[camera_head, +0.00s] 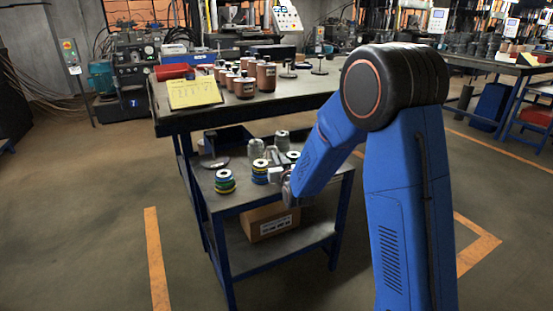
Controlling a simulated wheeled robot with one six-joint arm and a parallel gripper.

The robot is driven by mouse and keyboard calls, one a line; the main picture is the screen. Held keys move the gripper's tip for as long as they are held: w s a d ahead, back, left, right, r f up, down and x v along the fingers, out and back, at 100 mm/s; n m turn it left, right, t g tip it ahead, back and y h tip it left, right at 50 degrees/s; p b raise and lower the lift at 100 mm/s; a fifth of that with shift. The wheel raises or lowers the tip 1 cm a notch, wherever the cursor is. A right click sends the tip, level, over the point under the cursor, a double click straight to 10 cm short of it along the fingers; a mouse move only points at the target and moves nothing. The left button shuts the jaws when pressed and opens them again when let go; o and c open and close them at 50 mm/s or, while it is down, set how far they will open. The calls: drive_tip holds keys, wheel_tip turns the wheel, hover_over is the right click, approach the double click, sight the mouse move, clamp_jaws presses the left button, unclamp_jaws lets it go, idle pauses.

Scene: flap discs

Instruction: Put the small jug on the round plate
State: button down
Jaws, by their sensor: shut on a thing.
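My gripper (276,175) is at the end of my blue arm, low over the right part of the cart's middle shelf, and is shut on a small grey thing (272,154). This appears to be the small jug; the fingers and wrist partly hide it, and I cannot tell whether it touches the shelf. A flat round dish (214,162), which looks like the round plate, lies at the back left of the same shelf, apart from my gripper.
Stacked coloured discs (225,182) stand at the shelf's front left, with another stack (260,172) close to my gripper. Grey containers (255,149) stand behind. The top surface (300,95) overhangs the shelf's back. A cardboard box (270,222) sits below.

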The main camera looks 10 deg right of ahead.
drive_tip(key=shift+f, duration=0.25)
drive_tip(key=shift+f, duration=0.15)
drive_tip(key=c, duration=2.2)
unclamp_jaws()
drive_tip(key=shift+o, duration=0.2)
drive_tip(key=shift+r, duration=0.2)
drive_tip(key=s, duration=0.7)
drive_tip(key=s+d, duration=0.1)
drive_tip(key=s, duration=0.2)
drive_tip(key=shift+s+d, duration=0.1)
drive_tip(key=shift+s, duration=0.3)
drive_tip(key=shift+s+d, duration=0.1)
drive_tip(key=shift+s, duration=0.45)
